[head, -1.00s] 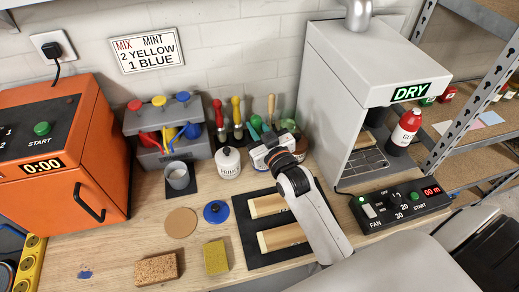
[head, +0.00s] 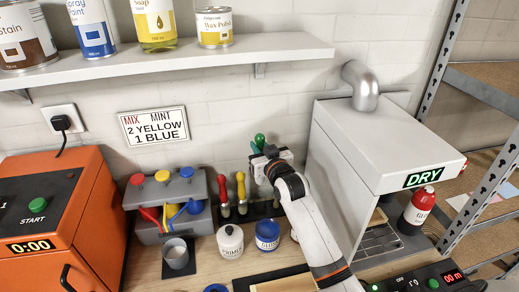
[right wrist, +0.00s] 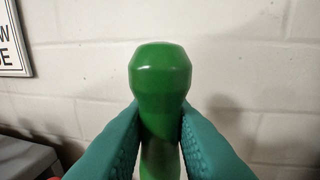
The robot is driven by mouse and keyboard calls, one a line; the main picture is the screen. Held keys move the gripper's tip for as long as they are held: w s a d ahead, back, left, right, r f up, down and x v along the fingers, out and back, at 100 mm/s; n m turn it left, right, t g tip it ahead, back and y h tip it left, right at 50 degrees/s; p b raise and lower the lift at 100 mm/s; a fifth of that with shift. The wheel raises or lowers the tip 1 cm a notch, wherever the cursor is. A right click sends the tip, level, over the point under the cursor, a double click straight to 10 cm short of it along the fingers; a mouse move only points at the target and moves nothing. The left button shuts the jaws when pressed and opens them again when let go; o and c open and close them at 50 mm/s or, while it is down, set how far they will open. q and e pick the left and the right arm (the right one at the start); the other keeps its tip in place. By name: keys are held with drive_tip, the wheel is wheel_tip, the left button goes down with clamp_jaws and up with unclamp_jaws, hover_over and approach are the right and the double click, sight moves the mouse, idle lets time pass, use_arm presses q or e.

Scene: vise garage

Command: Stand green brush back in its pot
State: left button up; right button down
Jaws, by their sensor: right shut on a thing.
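The green brush's handle (head: 260,140) sticks up at my right gripper (head: 264,156) in the head view. In the right wrist view the same green handle (right wrist: 160,85) stands upright between the two teal fingers, which press on it from both sides. The gripper is shut on it and holds it above the level of the tool rack. The brush's lower part is hidden by the gripper. I cannot make out for sure which container is the brush's pot. My left gripper is not in view.
A dark rack (head: 255,211) holds red- and yellow-handled tools. A white jar (head: 230,243) and a blue jar (head: 267,236) stand in front, with a grey cup (head: 176,254) to their left. The grey drying cabinet (head: 370,150) is close on the right. A shelf (head: 170,56) hangs above.

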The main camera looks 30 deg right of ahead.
wheel_tip(320, 180, down, 2)
drive_tip(key=shift+w+b, duration=0.1)
drive_tip(key=shift+b, duration=0.55)
wheel_tip(320, 180, down, 3)
drive_tip(key=b, duration=0.3)
drive_tip(key=shift+f, duration=0.1)
drive_tip(key=shift+f+b, duration=1.8)
drive_tip(key=shift+f, duration=0.95)
drive_tip(key=c, duration=1.2)
unclamp_jaws()
drive_tip(key=s, duration=0.4)
drive_tip(key=s+b, duration=0.1)
drive_tip(key=s, duration=0.3)
drive_tip(key=s+a+b, duration=0.1)
drive_tip(key=s, duration=0.3)
drive_tip(key=shift+r, duration=0.35)
